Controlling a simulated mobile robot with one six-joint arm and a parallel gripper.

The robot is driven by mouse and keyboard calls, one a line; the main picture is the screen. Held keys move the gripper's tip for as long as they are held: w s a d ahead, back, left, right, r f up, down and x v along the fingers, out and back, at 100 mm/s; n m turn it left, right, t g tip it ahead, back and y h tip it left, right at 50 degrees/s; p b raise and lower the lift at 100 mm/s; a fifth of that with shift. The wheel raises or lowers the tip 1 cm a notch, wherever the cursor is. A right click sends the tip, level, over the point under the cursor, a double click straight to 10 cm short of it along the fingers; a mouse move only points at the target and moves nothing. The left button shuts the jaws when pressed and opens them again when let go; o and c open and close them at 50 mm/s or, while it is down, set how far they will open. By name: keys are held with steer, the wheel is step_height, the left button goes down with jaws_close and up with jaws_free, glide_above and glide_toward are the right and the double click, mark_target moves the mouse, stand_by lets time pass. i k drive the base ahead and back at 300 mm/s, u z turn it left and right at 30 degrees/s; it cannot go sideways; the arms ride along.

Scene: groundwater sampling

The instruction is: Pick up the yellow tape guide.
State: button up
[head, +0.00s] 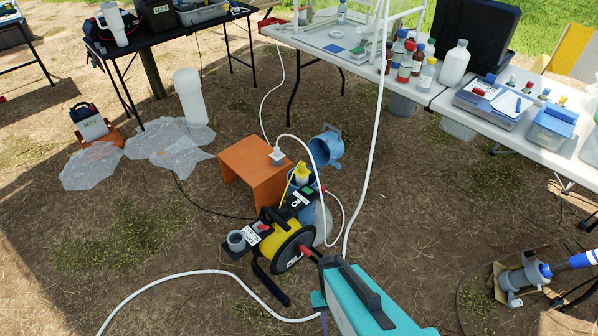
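The yellow tape guide (301,173) appears as a small upright yellow piece in the middle of the head view, just right of the orange stand. Black and green parts (300,197) lie close below it, and a white hose passes along its right side. Its base is partly hidden among these parts. I cannot make out two fingertips of my gripper for certain, nor whether they are open or shut. Nothing is visibly closed around the tape guide.
A reel with a yellow drum (278,236) stands in front of the guide. The orange stand (256,172) and a blue bucket (326,148) are close by. A teal body (362,304) fills the lower middle. White hoses cross the ground. A white table (470,105) stands behind; bare ground lies left.

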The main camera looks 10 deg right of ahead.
mark_target(301, 172)
steer(key=u, duration=4.5)
steer(key=i, duration=0.1)
steer(key=z, duration=2.85)
steer(key=i, duration=2.2)
